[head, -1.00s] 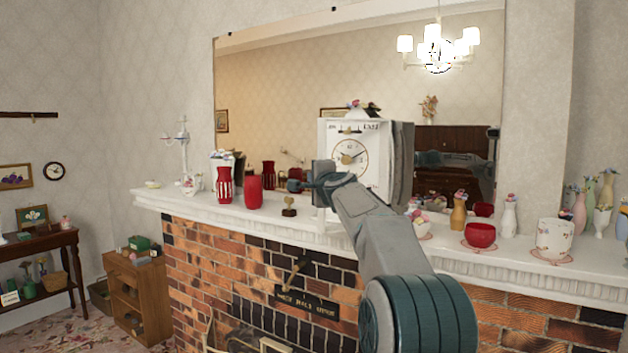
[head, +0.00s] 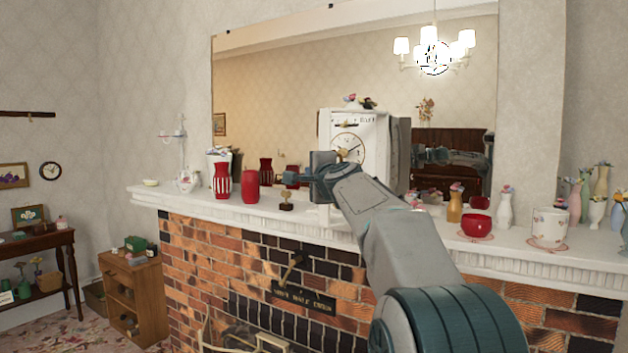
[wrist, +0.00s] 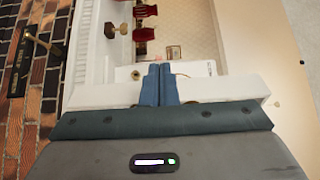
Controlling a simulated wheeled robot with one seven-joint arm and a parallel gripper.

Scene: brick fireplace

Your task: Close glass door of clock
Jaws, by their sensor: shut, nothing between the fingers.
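The clock (head: 372,124) is a white, box-shaped clock with a round gold-rimmed dial, standing on the white mantel against the mirror. I cannot make out the glass door's edge or how far it stands open. My gripper (head: 288,178) is in front of the clock's lower left part, fingers pointing left; its wrist hides the lower left of the clock. In the wrist view my gripper (wrist: 159,68) is shut and empty. Just beyond the fingertips is a white panel with a gold curve (wrist: 195,69), likely the clock's front; I cannot tell whether they touch.
Red vases (head: 250,187) and a small brown stamp-like ornament (head: 286,200) stand left of the clock on the mantel (head: 160,192). A mirror (head: 270,95) is behind.

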